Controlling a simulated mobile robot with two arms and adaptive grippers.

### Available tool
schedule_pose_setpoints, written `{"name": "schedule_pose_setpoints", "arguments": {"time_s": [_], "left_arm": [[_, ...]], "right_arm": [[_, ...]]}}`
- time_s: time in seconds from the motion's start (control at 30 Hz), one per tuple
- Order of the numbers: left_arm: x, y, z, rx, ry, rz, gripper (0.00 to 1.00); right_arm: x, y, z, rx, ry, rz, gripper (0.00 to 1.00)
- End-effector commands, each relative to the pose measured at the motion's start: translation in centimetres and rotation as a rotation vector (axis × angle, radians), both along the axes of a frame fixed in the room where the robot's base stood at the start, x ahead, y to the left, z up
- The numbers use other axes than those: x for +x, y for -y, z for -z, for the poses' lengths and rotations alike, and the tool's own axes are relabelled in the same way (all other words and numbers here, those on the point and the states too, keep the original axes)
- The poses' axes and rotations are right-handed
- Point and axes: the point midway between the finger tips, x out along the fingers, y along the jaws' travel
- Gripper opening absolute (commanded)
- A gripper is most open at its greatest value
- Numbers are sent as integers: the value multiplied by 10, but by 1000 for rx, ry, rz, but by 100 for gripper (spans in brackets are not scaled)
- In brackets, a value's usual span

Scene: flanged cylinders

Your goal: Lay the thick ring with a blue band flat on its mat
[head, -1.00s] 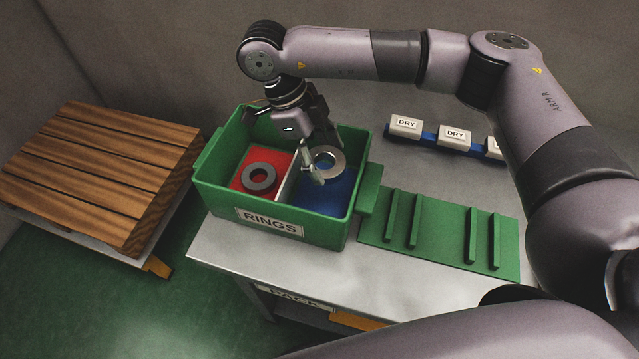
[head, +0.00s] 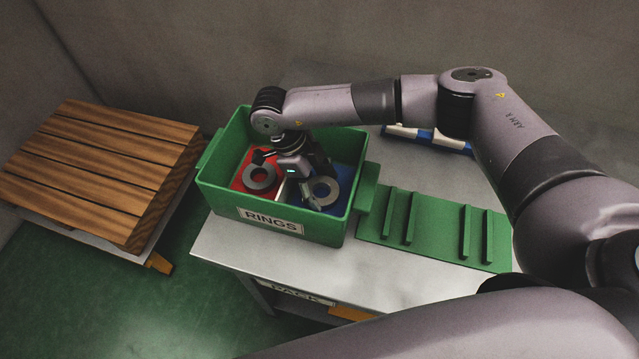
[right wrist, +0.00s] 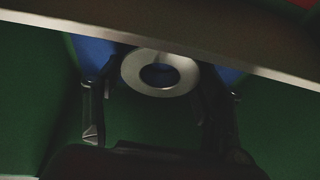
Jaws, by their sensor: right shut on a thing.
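A thick grey metal ring (head: 325,190) is low in the right compartment of the green bin, over the blue mat (head: 344,178). My right gripper (head: 319,192) is shut on it from above, and its wrist hides part of the ring. In the right wrist view the ring (right wrist: 148,83) shows its face and hole between the fingers, with blue behind it. I cannot tell whether it touches the mat, and no blue band on it is clear. A darker grey ring (head: 259,178) lies on the red mat (head: 238,184) in the left compartment. My left gripper is out of view.
The green bin (head: 225,205), labelled RINGS, has tall walls and a thin divider between its compartments. A green board with raised ribs (head: 436,230) lies right of it on the grey table. A slatted wooden pallet (head: 100,170) is at left.

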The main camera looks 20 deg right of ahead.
Motion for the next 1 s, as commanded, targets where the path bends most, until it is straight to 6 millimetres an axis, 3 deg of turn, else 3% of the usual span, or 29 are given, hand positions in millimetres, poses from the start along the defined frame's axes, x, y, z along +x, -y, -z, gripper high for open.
{"name": "schedule_pose_setpoints", "arguments": {"time_s": [0.17,0.2,0.5,0.83,1.0], "left_arm": [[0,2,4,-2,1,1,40],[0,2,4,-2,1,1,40],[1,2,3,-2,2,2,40],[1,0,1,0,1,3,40],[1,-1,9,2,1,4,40]], "right_arm": [[0,0,3,0,1,0,6],[0,0,3,0,0,0,65],[0,0,2,0,0,0,84],[0,0,0,0,0,0,84],[5,-7,-15,2,5,-1,84]]}}
